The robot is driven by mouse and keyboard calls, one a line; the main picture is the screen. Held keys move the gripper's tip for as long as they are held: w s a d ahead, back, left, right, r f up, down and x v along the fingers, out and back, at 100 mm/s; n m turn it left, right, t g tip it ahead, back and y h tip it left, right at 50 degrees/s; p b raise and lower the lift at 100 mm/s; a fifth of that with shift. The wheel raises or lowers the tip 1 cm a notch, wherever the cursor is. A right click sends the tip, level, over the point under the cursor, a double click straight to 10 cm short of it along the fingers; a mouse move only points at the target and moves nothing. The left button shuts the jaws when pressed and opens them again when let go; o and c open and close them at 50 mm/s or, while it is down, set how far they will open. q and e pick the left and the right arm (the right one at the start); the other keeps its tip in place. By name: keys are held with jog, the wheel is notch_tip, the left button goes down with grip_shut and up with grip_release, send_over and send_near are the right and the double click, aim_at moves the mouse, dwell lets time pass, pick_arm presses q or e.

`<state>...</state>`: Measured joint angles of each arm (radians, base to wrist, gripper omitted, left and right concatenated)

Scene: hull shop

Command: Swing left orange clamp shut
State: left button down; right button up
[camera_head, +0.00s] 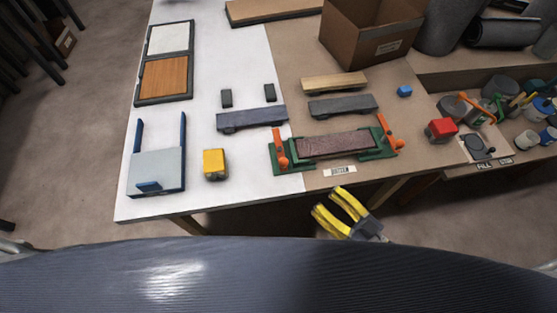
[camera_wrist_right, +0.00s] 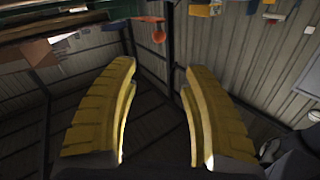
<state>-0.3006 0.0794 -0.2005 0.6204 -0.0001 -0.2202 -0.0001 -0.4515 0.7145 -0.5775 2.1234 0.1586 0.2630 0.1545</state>
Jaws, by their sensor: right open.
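The left orange clamp (camera_head: 281,150) stands at the left end of a green fixture (camera_head: 294,169) near the table's front edge. Its lever points up and back, beside the dark reddish block (camera_head: 335,145) lying in the fixture. A matching right orange clamp (camera_head: 389,136) stands at the other end, its lever also raised. My right gripper (camera_head: 328,199), with yellow fingers, is open and empty in front of the table edge, apart from the fixture. In the right wrist view its fingers (camera_wrist_right: 158,72) are spread, and an orange knob (camera_wrist_right: 158,36) shows beyond them; I cannot tell which clamp it belongs to. My left gripper is not in view.
A white label (camera_head: 340,171) lies before the fixture. Grey bars (camera_head: 343,105) and a wooden bar (camera_head: 334,82) lie behind it. A cardboard box (camera_head: 365,38) stands at the back.

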aim_at(287, 165)
jog(key=x, duration=1.7)
jog(key=shift+w+f, duration=0.1)
jog(key=shift+w, duration=0.05)
grip_shut()
jog(key=shift+a, duration=0.1)
